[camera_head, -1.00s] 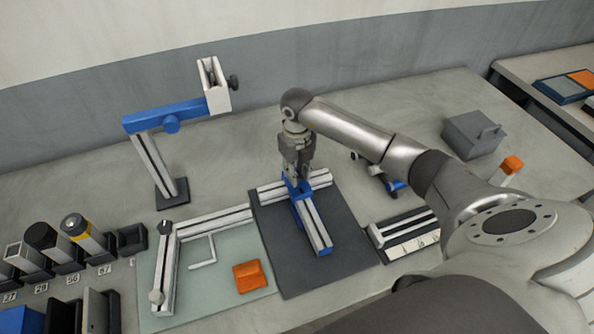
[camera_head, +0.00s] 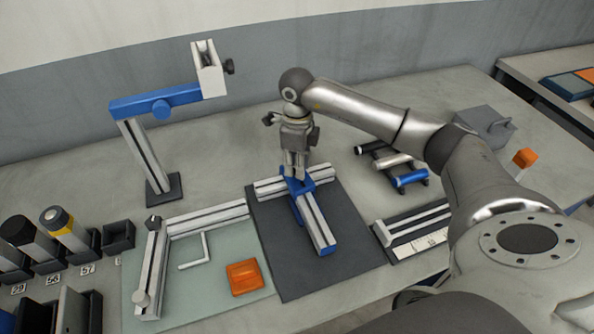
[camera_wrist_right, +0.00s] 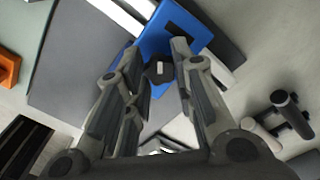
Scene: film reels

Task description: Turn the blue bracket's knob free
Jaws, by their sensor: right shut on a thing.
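The blue bracket (camera_head: 297,187) sits at the joint of two pale slotted rails (camera_head: 315,222) on a dark mat. My right gripper (camera_head: 295,176) points down over the bracket. In the right wrist view, its fingertips (camera_wrist_right: 160,65) stand on either side of a black knob (camera_wrist_right: 159,70) on the blue bracket (camera_wrist_right: 182,27). The gripper is shut on the knob. The fingers hide the knob in the head view. My left gripper is not in view.
An orange block (camera_head: 244,277) and a bent hex key (camera_head: 197,252) lie on the pale green mat (camera_head: 215,290). A blue-armed stand (camera_head: 147,150) rises at back left. Several small rollers (camera_head: 393,162) lie right of the dark mat (camera_head: 345,255).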

